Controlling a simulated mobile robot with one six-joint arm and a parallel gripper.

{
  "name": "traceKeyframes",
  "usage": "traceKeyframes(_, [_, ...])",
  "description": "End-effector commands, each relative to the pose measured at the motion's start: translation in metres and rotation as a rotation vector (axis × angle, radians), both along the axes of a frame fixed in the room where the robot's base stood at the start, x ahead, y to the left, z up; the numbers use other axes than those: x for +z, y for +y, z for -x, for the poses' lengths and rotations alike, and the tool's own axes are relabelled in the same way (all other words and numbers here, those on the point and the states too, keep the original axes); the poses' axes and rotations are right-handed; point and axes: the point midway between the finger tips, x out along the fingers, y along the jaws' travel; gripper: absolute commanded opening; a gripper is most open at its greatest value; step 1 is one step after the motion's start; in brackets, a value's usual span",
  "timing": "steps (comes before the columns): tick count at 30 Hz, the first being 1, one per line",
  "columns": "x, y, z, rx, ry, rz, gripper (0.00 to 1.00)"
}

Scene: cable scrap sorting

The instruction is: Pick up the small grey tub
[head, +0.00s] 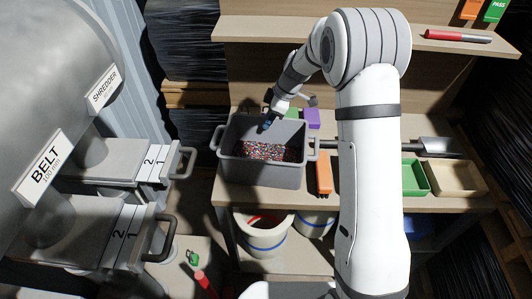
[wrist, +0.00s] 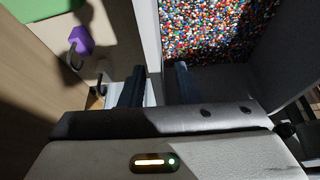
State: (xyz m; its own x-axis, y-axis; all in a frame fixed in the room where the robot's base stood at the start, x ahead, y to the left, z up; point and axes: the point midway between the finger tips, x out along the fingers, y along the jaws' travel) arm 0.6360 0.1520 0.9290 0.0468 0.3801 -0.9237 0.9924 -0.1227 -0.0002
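A grey tub (head: 262,174) with two side handles stands on the workbench and holds many small coloured granules. My gripper (head: 267,123) reaches down at the tub's back wall. In the wrist view, the tub's pale wall (wrist: 148,35) runs between the two dark fingers of my gripper (wrist: 159,72). One finger is on the outer side and the other on the inner side, over the granules. The fingers are apart, with a gap visible between them. I cannot tell whether either finger touches the wall.
A purple block (head: 311,118) sits behind the tub and an orange item (head: 324,172) to its right. A green tray (head: 415,178) and a beige tray (head: 457,178) stand farther right. A shelf (head: 300,32) overhangs the bench. The labelled machine (head: 60,120) is at left.

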Motion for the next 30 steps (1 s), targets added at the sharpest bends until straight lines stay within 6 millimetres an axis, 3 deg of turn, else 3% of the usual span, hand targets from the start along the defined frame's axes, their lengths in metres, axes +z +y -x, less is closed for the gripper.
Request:
traceKeyframes(4, [-0.016, 0.007, 0.0, 0.0, 0.001, 0.001, 0.29])
traceKeyframes(12, [-0.02, 0.007, -0.001, -0.001, 0.0, 0.001, 0.29])
traceKeyframes(23, [-0.019, 0.007, -0.001, -0.002, 0.0, 0.001, 0.0])
traceKeyframes(30, [-0.019, 0.007, -0.001, -0.002, 0.0, 0.001, 0.0])
